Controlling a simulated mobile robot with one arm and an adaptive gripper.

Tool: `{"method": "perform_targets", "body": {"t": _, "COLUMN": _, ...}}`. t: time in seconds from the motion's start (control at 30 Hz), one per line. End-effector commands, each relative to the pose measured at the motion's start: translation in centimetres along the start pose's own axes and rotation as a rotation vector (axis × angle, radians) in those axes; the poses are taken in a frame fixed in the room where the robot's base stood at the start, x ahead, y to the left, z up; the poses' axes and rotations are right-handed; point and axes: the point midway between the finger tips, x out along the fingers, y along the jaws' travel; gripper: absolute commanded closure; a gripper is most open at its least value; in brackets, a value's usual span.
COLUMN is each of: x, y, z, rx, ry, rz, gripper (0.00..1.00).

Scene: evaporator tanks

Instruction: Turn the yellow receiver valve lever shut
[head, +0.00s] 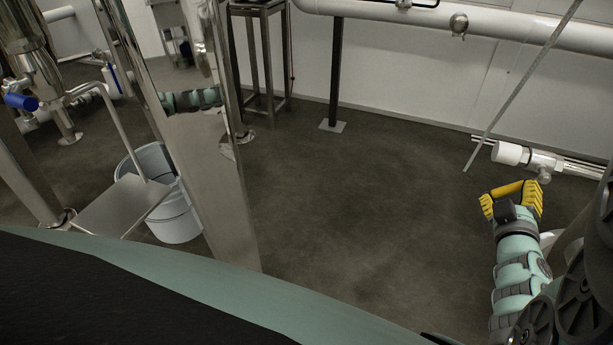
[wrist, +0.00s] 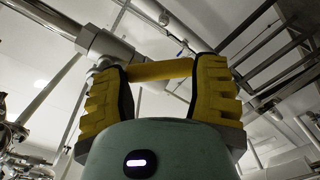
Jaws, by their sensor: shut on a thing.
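The yellow lever (head: 507,188) is a short bar at the right of the head view, below a white and metal valve body (head: 527,157). My gripper (head: 511,196) has two ribbed yellow fingers, shut on the lever from either side. In the wrist view the lever (wrist: 160,70) spans the gap between the fingers of my gripper (wrist: 161,84), with its ends against their inner faces. The grey valve body (wrist: 104,45) lies beyond it at upper left. The lever's joint to the valve is partly hidden by the left finger.
A thin slanted metal rod (head: 523,85) passes close to the left of the valve. A white horizontal pipe (head: 400,14) runs along the back wall. Steel legs (head: 199,155) and a white bucket (head: 172,217) stand at left. The middle floor is clear.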

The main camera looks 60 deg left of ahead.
Motion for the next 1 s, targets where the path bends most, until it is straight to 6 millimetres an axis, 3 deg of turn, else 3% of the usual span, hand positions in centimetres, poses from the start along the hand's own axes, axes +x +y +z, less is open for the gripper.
{"method": "perform_targets", "body": {"t": 0.17, "x": 0.0, "y": -0.6, "z": 1.7, "rx": -0.169, "ry": -0.006, "rz": -0.006, "gripper": 0.81}}
{"method": "perform_targets", "body": {"t": 0.6, "x": -0.1, "y": 0.3, "z": 4.1, "rx": -0.56, "ry": -0.007, "rz": -0.009, "gripper": 0.8}}
{"method": "perform_targets", "body": {"t": 1.0, "x": -0.1, "y": 1.2, "z": 5.1, "rx": -0.755, "ry": -0.008, "rz": -0.009, "gripper": 0.8}}
